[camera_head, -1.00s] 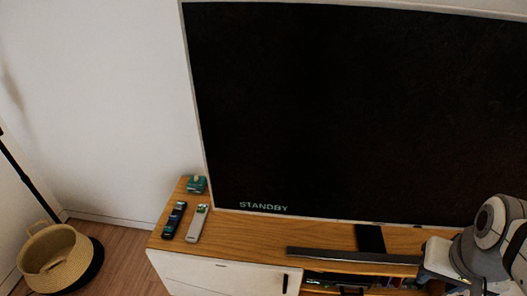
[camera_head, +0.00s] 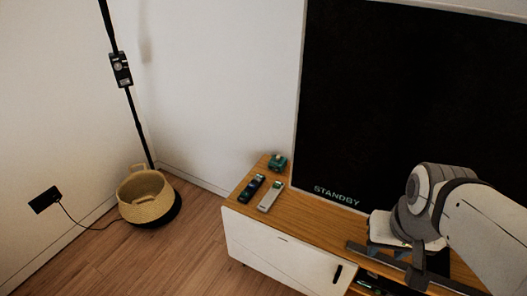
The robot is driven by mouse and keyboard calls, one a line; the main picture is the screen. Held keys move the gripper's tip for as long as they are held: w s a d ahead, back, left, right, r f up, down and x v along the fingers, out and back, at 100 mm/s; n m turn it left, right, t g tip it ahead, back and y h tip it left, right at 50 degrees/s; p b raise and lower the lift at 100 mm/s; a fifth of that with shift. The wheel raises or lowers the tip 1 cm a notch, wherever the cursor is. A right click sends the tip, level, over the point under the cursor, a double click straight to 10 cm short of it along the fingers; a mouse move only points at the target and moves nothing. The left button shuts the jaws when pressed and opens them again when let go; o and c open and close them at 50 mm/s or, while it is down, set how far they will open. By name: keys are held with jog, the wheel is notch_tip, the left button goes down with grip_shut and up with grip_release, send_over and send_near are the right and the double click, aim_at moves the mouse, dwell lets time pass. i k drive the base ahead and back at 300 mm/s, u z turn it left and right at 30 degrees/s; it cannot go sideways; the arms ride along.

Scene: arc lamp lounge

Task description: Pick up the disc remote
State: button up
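Two remotes lie side by side on the left end of the wooden TV cabinet (camera_head: 318,212). One is a dark remote (camera_head: 251,188) with small coloured marks; the other is a silver-grey remote (camera_head: 270,196) to its right. Labels are too small to read, so I cannot tell which is the disc remote. My gripper (camera_head: 414,264) is at the lower right, over the cabinet near the soundbar, well to the right of both remotes. Its fingers are small and dark here, and I cannot tell whether they are open. I see nothing held.
A small green object (camera_head: 278,162) sits behind the remotes. A large TV (camera_head: 420,100) showing STANDBY stands at the back of the cabinet. A dark soundbar (camera_head: 362,249) lies in front of it. A woven basket (camera_head: 146,198) and black lamp pole (camera_head: 138,125) stand left. Floor before the cabinet is clear.

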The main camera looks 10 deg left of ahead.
aim_at(265, 205)
jog(key=u, duration=0.65)
jog(key=k, duration=0.55)
jog(key=u, duration=1.3)
jog(key=i, duration=2.15)
jog(key=z, duration=2.35)
